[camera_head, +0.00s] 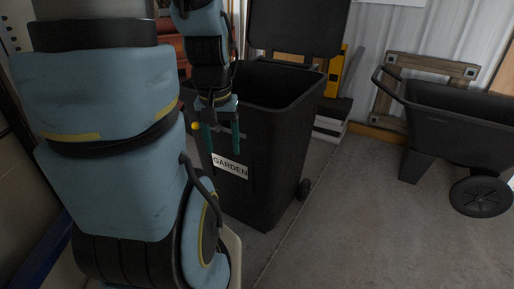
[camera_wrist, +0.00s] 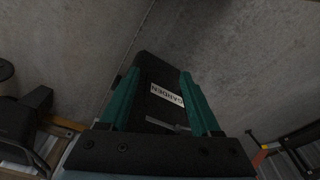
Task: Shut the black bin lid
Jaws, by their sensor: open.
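The black bin (camera_head: 262,170) stands on the concrete floor with a white GARDEN label (camera_head: 229,166) on its front. Its black lid (camera_head: 298,27) is open, standing upright at the back against the wall side. The bin's inside shows from above. My gripper (camera_head: 222,150) hangs in front of the bin's front wall, fingers pointing down, open and empty. In the wrist view the two green fingers (camera_wrist: 158,105) are apart, with the bin's front and label (camera_wrist: 166,95) seen between them. I cannot tell whether a finger touches the bin. The lid is not clear in the wrist view.
A black wheelbarrow (camera_head: 455,120) stands at the right, by a wooden frame (camera_head: 425,66) at the metal wall. A yellow object (camera_head: 334,72) and white boards (camera_head: 328,126) are behind the bin. The floor (camera_head: 350,215) right of the bin is clear.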

